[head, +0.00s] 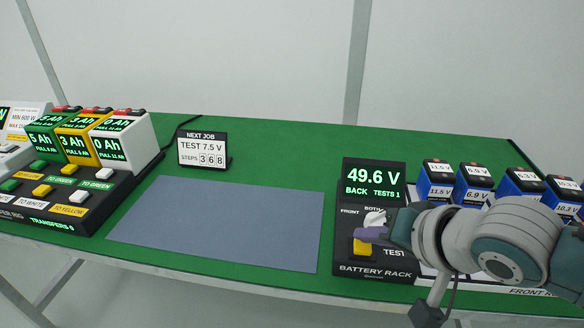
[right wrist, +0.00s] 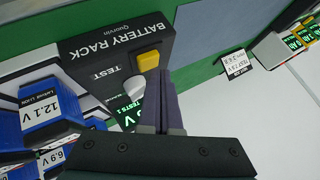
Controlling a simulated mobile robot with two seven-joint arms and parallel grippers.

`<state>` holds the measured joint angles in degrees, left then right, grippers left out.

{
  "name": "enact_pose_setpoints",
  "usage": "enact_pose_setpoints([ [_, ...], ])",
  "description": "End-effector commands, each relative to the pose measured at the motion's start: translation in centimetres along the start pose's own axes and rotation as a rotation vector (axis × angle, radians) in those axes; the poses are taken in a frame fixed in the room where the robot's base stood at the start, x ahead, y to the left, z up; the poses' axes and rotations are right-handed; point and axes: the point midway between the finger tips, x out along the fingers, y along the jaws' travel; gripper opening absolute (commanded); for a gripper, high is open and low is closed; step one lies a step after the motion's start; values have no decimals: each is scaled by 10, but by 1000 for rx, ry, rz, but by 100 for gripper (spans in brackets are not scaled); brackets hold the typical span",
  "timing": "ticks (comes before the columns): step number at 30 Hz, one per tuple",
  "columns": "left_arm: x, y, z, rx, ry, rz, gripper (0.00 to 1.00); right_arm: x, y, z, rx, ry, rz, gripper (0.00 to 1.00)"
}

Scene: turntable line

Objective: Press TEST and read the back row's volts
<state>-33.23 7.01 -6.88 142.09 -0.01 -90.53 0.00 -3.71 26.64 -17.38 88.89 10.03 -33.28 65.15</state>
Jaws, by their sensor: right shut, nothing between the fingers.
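The battery rack's control box (head: 340,255) stands right of centre, with a display (head: 374,180) lit in green: "49.6 V", "BACK", "TESTS 1". Below it are a white selector knob (head: 375,217), partly covered, and the yellow TEST button (head: 362,247). My right gripper (head: 370,235) is shut and empty, its fingertips in front of the knob and just above the button in the picture. In the right wrist view the shut fingers (right wrist: 164,90) lie beside the yellow button (right wrist: 149,60) and the knob (right wrist: 134,88); contact cannot be told. My left gripper is out of view.
Several blue batteries (head: 435,190) with voltage labels stand right of the box, partly behind my right arm. A job card (head: 203,151) reads "TEST 7.5 V", steps 3 6 8. A bare grey mat (head: 220,225) lies centre; a transfer rig (head: 75,215) stands left.

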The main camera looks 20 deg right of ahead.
Motion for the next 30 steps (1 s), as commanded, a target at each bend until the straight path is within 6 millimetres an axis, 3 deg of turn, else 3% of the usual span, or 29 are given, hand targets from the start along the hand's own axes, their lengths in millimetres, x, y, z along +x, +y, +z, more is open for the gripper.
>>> enact_pose_setpoints([
  [30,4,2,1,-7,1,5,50,6,4,4,0,0,0,0],
])
